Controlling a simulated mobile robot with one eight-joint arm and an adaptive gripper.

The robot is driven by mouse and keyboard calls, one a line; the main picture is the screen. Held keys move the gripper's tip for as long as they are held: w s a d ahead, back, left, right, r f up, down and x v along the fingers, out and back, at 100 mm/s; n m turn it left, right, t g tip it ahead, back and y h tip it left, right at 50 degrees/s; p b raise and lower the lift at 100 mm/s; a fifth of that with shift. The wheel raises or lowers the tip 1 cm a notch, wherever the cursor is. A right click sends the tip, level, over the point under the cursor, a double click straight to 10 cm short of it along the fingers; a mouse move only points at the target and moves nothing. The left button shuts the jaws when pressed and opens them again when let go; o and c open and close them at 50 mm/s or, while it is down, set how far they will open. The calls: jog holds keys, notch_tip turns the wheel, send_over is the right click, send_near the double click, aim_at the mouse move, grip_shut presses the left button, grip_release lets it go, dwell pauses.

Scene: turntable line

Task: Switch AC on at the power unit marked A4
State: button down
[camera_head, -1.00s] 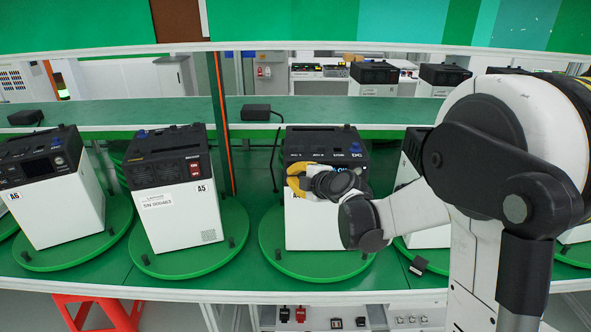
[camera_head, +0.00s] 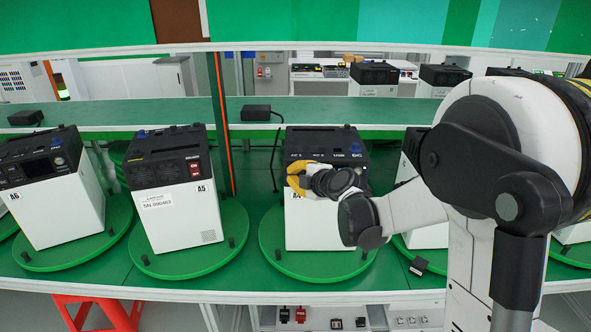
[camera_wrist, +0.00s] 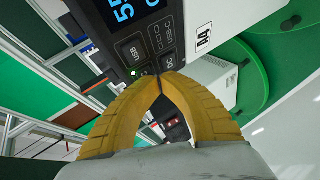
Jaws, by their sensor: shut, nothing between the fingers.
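The power unit A4 (camera_head: 312,232) is a white box with a black top and front panel, standing upright on a green round plate. Its top edge bears AC, USB and DC markings. My gripper (camera_head: 294,181) is in front of its upper front face and hides much of the panel. In the wrist view the yellow fingers (camera_wrist: 158,84) are shut with tips together, empty, close to the panel's lower edge. That view shows the A4 label (camera_wrist: 204,37), a lit blue display (camera_wrist: 128,12), USB and DC buttons and a small green light (camera_wrist: 132,73). The AC button cannot be made out; whether the tips touch is unclear.
Unit A5 (camera_head: 178,217) with a red switch and unit A6 (camera_head: 62,210) stand to the left on their own green plates (camera_head: 205,258). Another unit is partly hidden behind my arm at right. A green shelf (camera_head: 180,112) with black adapters runs behind.

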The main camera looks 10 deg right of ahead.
jog(key=shift+s+a, duration=0.15)
jog(key=shift+s, duration=0.55)
jog(key=s, duration=0.2)
jog(key=s+a, duration=0.1)
jog(key=s, duration=0.2)
jog(key=shift+a, duration=0.1)
dwell(0.7)
